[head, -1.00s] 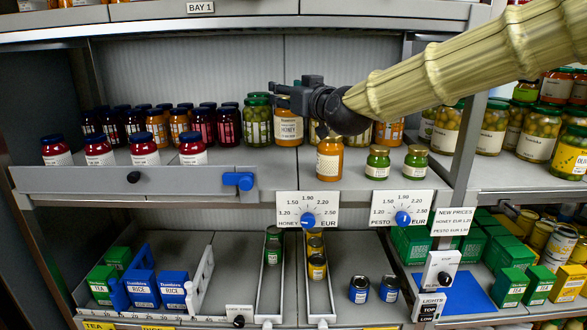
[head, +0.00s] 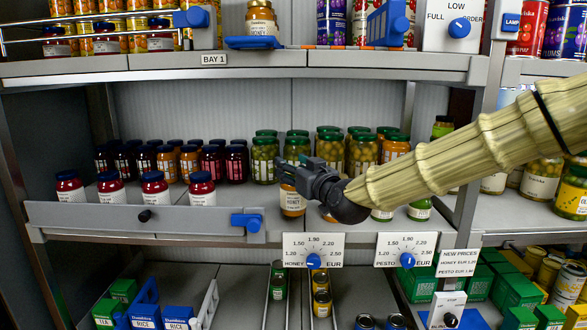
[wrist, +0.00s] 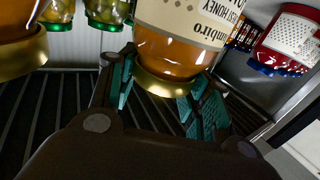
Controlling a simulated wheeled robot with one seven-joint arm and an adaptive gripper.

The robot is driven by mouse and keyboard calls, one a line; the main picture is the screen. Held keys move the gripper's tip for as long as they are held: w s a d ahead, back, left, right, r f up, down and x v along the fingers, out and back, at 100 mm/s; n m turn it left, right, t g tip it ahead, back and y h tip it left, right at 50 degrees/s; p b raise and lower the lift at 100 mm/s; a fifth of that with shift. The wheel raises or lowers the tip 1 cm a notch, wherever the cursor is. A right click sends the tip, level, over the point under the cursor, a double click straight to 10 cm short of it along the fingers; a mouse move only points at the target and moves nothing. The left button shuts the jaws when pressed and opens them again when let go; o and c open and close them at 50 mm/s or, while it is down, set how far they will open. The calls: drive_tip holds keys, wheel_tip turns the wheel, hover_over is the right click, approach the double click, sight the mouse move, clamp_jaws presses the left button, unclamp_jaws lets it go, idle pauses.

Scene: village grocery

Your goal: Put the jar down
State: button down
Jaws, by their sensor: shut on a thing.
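The honey jar (head: 292,201), amber with a cream label and gold lid, is in my gripper (head: 289,172) at the front of the middle shelf (head: 240,205). In the wrist view the jar (wrist: 180,55) appears upside down, with its lid end between the teal-padded fingers (wrist: 155,95).
Another amber jar (wrist: 20,45) stands close by, mostly hidden by my gripper in the head view. Green pesto jars (head: 419,210) stand to the right, red jars (head: 202,188) to the left, taller green jars (head: 265,160) behind. Price dials (head: 312,250) line the front edge.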

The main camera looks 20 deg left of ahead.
drive_tip(key=shift+w+f, duration=0.45)
drive_tip(key=shift+f, duration=0.35)
drive_tip(key=shift+s+r, duration=0.1)
drive_tip(key=shift+s, duration=0.2)
drive_tip(key=c, duration=0.7)
unclamp_jaws()
drive_tip(key=shift+w+f, duration=0.1)
drive_tip(key=shift+f, duration=0.1)
drive_tip(key=shift+r, duration=0.1)
